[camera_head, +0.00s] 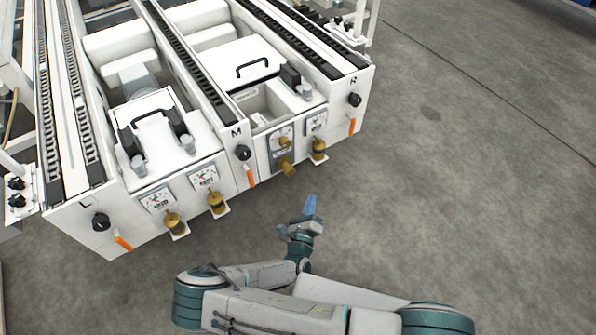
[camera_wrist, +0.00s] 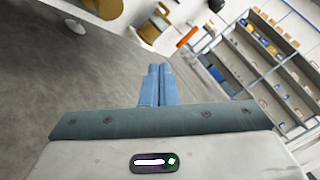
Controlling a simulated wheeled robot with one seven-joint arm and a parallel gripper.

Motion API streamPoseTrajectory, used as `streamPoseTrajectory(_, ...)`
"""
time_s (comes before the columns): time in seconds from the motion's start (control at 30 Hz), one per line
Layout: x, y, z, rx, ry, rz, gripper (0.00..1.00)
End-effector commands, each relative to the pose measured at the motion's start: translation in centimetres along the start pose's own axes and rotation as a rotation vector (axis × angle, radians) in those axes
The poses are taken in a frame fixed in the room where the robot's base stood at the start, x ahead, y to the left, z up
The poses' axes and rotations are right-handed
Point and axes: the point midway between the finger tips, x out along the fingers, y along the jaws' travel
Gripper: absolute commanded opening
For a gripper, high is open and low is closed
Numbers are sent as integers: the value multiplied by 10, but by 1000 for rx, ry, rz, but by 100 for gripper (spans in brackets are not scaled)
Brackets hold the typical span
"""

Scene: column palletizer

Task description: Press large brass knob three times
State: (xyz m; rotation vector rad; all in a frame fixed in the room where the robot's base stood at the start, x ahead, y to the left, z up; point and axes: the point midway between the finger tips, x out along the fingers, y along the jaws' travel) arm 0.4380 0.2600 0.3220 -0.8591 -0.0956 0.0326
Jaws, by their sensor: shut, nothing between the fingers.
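The large brass knob (camera_head: 287,166) appears to be the one sticking out low from a dark grey gauge panel on the white machine's front, right of the M mark. A large brass part (camera_wrist: 105,7), cut by the top edge in the wrist view, seems to be the same knob. My gripper (camera_head: 310,203) has blue fingers and is shut and empty. It is in front of the machine, lower and to the right of the knob in the head view, apart from it. In the wrist view the closed fingertips (camera_wrist: 158,68) point past the knobs, with the large one up and left.
Another brass knob (camera_head: 319,148) is just right of the large one. Two more brass knobs (camera_head: 175,222) (camera_head: 216,201) stand on the left section. Black knobs (camera_head: 243,152) and orange levers (camera_head: 352,126) stick out nearby. The floor (camera_head: 450,190) to the right is clear.

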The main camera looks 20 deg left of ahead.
Motion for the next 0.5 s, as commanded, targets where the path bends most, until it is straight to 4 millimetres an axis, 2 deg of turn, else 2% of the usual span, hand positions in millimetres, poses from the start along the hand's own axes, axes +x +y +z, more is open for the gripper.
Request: streamPoseTrajectory(0.5,5,4,2,10,0,-1,0)
